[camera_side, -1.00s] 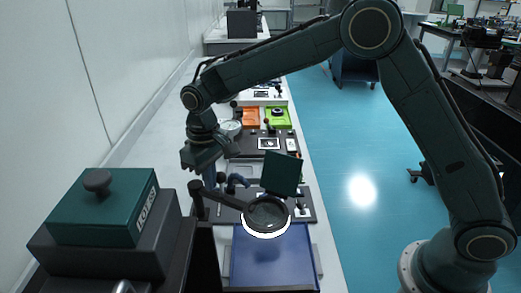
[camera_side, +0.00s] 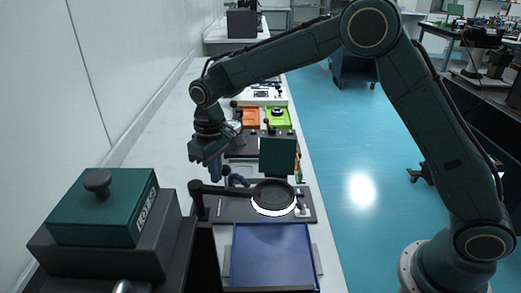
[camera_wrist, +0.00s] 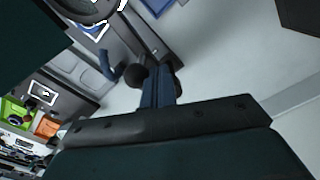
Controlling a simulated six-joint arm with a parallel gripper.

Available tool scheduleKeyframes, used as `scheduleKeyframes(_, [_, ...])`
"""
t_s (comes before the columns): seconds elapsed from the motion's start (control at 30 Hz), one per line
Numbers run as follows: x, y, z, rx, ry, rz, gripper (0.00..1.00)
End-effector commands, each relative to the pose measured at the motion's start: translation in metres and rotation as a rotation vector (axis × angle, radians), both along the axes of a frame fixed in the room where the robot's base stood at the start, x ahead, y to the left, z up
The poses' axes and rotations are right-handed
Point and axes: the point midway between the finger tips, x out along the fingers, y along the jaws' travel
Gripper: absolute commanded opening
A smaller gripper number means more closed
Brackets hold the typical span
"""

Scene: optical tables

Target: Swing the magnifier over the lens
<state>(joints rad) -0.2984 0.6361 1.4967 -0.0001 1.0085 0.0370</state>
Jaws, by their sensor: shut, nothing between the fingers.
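The magnifier (camera_side: 273,193) is a dark round ring with a white glowing underside, on a dark arm from a post at the left. It hangs over the near part of a dark board (camera_side: 237,212). Part of its ring shows at the top left of the wrist view (camera_wrist: 92,8). A black ball knob (camera_wrist: 135,76) stands by the magnifier's arm. My gripper (camera_side: 217,170) is shut and empty, with its blue fingers (camera_wrist: 158,88) beside the knob; I cannot tell whether they touch. I cannot make out the lens; the magnifier hides the board beneath it.
A dark green square plate (camera_side: 278,156) stands upright behind the magnifier. A blue tray (camera_side: 270,258) lies in front. A green-lidded box (camera_side: 103,207) stands at the near left. Orange (camera_side: 250,117) and green (camera_side: 278,118) trays lie farther back. A white wall runs along the left.

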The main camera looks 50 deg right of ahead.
Motion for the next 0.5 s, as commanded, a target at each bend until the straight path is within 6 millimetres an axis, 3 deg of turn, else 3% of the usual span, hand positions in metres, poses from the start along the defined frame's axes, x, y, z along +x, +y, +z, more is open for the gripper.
scheduleKeyframes(0.5, [0.006, -0.014, 0.000, 0.000, 0.001, -0.001, 0.00])
